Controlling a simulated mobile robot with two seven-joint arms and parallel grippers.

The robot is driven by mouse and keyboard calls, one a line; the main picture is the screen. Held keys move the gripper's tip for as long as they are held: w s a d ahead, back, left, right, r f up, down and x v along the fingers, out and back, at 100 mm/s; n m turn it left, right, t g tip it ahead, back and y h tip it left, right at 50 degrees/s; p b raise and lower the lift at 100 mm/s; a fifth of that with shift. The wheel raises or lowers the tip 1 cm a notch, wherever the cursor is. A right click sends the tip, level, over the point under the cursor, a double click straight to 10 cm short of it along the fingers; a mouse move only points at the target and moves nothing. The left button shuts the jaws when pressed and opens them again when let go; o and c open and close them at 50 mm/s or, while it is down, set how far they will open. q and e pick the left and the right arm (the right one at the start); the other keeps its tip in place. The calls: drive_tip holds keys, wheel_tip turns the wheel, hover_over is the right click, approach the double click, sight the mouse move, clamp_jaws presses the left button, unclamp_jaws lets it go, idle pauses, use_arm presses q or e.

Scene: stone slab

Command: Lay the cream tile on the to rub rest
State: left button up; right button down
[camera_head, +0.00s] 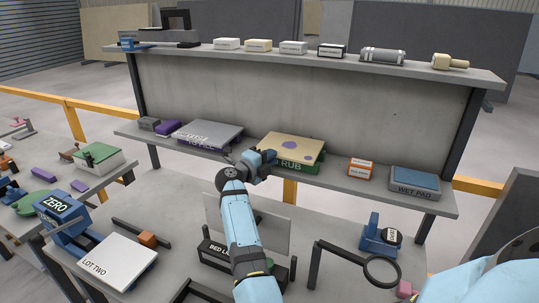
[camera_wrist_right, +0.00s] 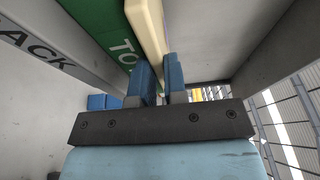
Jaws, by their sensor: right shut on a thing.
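The cream tile (camera_head: 290,146) has purple spots and shows at the centre of the head view, over the green to rub rest (camera_head: 298,168) on the lower shelf. It looks roughly flat there; whether it fully touches the rest is unclear. My right gripper (camera_head: 263,161) is at the tile's left front edge. In the right wrist view, the right gripper (camera_wrist_right: 161,84) is shut on the cream tile (camera_wrist_right: 147,24), with the green rest (camera_wrist_right: 98,25) close beside it. Part of the rest's lettering is hidden by the gripper. My left gripper is not in view.
On the lower shelf, a grey slab on a purple rest (camera_head: 208,133) lies to the left. A small orange-and-white box (camera_head: 360,169) and the wet pad (camera_head: 414,182) are to the right. An upper shelf (camera_head: 215,51) overhangs behind. A ring on a stand (camera_head: 382,272) rises from the front bench.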

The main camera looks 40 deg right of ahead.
drive_tip(key=shift+f, duration=0.2)
drive_tip(key=c, duration=1.1)
unclamp_jaws()
drive_tip(key=shift+a, duration=0.15)
